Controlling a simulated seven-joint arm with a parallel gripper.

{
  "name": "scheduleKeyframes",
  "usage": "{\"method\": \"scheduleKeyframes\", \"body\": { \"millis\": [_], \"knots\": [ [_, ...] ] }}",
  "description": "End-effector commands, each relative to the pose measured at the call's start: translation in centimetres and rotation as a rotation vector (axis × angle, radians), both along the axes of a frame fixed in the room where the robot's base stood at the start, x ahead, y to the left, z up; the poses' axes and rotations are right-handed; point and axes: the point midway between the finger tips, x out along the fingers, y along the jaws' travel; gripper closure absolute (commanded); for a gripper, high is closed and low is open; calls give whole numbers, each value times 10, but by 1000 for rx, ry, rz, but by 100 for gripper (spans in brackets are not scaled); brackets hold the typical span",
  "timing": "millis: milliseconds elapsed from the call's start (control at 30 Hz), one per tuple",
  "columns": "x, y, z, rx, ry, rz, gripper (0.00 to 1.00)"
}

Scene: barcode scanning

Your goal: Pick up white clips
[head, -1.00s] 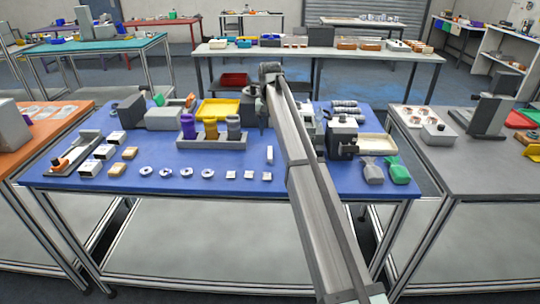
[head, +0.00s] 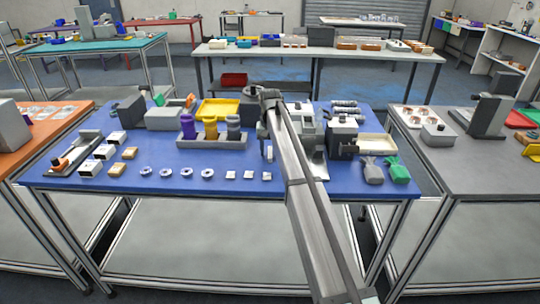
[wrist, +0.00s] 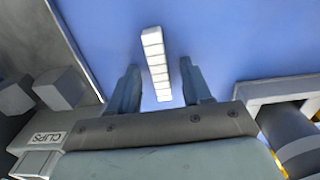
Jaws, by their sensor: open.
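The white clips (wrist: 154,55) form a narrow segmented strip lying on the blue table in the wrist view. In the head view the strip (head: 270,154) is a small white piece right of centre. My gripper (wrist: 159,66) is open, with one finger on each side of the strip and blue gaps showing between. Its palm covers the lower part of the wrist view. In the head view my gripper (head: 267,139) hangs just above the strip, partly hidden by my arm.
A grey holder with purple, yellow and grey bottles (head: 211,140) stands just left of my gripper. Several small white parts (head: 249,175) lie along the front. A CLIPS label (wrist: 48,138) shows at lower left in the wrist view.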

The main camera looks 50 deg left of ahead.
Motion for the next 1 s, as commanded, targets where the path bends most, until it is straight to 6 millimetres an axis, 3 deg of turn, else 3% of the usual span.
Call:
{"method": "scheduleKeyframes", "body": {
  "millis": [67, 567, 1000],
  "knots": [
    [0, 0, 0, 0, 0, 0, 51],
    [0, 0, 1, 0, 0, 0, 99],
    [0, 0, 3, 0, 0, 0, 100]
  ]
}}
